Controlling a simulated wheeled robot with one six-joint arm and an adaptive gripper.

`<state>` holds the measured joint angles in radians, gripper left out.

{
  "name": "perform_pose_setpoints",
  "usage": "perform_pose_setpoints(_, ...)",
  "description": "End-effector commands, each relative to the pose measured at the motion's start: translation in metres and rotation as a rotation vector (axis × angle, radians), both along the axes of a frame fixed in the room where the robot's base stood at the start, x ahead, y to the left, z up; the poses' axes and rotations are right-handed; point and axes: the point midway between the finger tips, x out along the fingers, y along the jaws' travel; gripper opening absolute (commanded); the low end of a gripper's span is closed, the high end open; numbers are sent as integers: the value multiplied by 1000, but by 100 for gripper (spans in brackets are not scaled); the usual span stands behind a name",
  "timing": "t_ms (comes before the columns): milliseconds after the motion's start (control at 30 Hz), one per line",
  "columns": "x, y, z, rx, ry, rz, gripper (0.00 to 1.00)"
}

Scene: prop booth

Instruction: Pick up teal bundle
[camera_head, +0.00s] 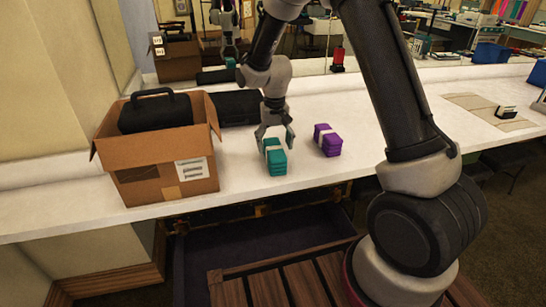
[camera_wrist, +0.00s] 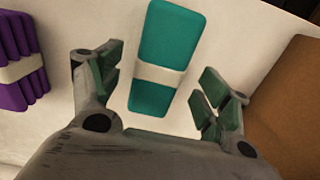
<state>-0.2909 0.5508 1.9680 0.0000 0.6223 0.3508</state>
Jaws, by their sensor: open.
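The teal bundle (camera_head: 275,160), with a pale band around it, lies on the white counter to the right of the cardboard box. My gripper (camera_head: 275,141) is directly over its far end with the fingers spread. In the wrist view the teal bundle (camera_wrist: 164,45) lies ahead of and between the two open fingers (camera_wrist: 160,90), with its near end closest to the palm. The fingers do not touch it. The gap in height between fingers and bundle is hard to judge.
A purple bundle (camera_head: 327,139) lies just right of the teal one. An open cardboard box (camera_head: 160,182) holding a black case (camera_head: 155,112) stands to the left. Another black case (camera_head: 233,108) lies behind it. The counter (camera_head: 225,183) is bare toward its front edge, and a mirror backs it.

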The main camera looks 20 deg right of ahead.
Motion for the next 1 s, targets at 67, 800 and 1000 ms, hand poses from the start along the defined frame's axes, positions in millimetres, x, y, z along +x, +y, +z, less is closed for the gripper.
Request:
perform_pose_setpoints(67,0,0,-12,-1,4,0,77)
perform_pose_setpoints(800,2,0,-50,0,0,1,37)
perform_pose_setpoints(1000,2,1,-50,0,0,1,21)
